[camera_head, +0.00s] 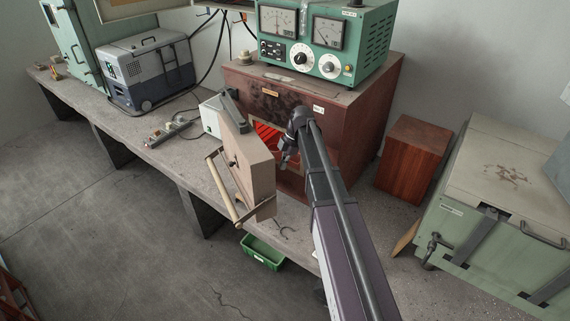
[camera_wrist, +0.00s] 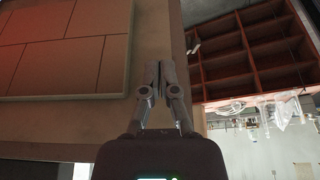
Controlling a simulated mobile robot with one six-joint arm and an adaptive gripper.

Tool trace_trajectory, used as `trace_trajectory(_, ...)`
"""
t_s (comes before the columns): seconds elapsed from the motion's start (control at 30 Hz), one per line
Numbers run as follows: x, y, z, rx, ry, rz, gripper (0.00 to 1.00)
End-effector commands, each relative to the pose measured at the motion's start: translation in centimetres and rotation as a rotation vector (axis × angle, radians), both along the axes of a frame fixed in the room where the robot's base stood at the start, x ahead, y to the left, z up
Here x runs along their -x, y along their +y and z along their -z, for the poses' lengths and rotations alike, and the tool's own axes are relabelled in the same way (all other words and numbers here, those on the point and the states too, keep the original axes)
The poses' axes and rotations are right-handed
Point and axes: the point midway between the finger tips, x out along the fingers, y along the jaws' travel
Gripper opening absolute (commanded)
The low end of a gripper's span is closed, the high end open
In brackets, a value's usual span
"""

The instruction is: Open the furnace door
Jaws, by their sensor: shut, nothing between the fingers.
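The reddish-brown furnace (camera_head: 345,125) stands on the bench, with an orange glow in its opening. Its tan door (camera_head: 243,165) stands swung out to the left of the opening, with a pale bar handle (camera_head: 222,190) on its outer face. My gripper (camera_head: 286,162) is in front of the opening, to the right of the door. In the wrist view my gripper (camera_wrist: 153,76) has its fingers together, empty, close to the door's edge. The door's inner face with pale lining blocks (camera_wrist: 65,50) fills the left there. Whether the fingers touch the door cannot be told.
A green meter unit (camera_head: 325,40) sits on the furnace. A small white-and-grey device (camera_head: 212,118), a power strip (camera_head: 168,132) and a grey cooler box (camera_head: 148,70) stand along the bench. A green tray (camera_head: 262,252) lies below the bench edge. Open floor lies at left.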

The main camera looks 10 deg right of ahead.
Motion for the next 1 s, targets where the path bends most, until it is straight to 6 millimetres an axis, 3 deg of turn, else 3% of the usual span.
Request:
trace_trajectory(0.6,0.4,1.8,4.9,0.0,0.0,0.0,0.0)
trace_trajectory(1.0,0.5,2.2,5.8,0.0,0.0,0.0,0.0)
